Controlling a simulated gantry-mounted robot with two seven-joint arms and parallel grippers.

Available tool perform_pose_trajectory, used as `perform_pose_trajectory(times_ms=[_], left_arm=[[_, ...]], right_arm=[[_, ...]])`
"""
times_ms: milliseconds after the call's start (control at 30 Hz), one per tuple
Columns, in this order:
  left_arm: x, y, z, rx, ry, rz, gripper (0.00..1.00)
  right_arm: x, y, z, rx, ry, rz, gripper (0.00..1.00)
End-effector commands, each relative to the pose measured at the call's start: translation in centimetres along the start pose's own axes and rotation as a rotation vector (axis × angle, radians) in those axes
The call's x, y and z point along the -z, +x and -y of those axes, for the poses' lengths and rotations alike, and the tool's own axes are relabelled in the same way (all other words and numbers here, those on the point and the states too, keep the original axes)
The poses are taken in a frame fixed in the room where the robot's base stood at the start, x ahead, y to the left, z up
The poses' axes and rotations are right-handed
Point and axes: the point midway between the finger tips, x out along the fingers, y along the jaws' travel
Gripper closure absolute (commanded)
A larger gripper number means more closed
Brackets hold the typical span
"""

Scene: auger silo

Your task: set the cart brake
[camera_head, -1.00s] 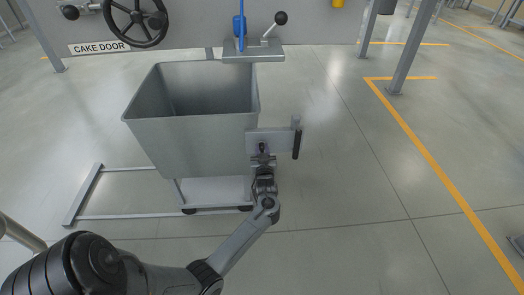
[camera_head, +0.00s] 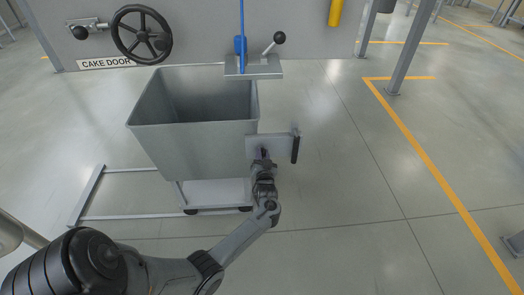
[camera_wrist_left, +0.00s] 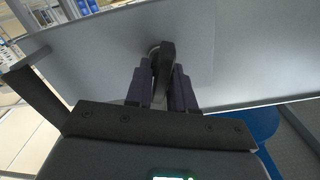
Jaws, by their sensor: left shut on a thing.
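The grey metal cart (camera_head: 205,148) is an open-topped bin standing upright on the floor. A flat plate (camera_head: 281,146) sticks out at its right front corner, with a short dark brake lever (camera_head: 264,153) on it. My left gripper (camera_head: 264,163) is at the plate, in front of the cart. In the left wrist view, its two fingers (camera_wrist_left: 165,88) are shut on the dark lever (camera_wrist_left: 167,62), which rises between them in front of the grey plate. The fingers partly hide the lever's lower part. My right gripper is not in view.
A black upright handle (camera_head: 295,149) is at the plate's right end. A floor frame (camera_head: 88,194) lies left of the cart. Behind are a black handwheel (camera_head: 141,35), a CAKE DOOR label (camera_head: 104,62) and a ball-ended lever (camera_head: 279,38). The floor right of the cart is clear.

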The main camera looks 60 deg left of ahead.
Motion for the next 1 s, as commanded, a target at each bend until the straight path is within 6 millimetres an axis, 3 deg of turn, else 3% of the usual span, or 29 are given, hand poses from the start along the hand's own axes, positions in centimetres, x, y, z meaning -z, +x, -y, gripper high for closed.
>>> perform_pose_trajectory(times_ms=[33, 400, 1000], left_arm=[[0.5, 0.0, 0.2, 0.000, 0.048, 0.001, 1.00], [0.3, 0.1, -0.2, 0.000, 0.399, 0.000, 1.00], [-0.1, 0.1, -0.6, 0.001, 0.949, -0.001, 1.00]], right_arm=[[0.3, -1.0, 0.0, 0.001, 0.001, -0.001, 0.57], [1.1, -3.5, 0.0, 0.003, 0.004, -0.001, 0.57], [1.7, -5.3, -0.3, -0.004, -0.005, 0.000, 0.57]])
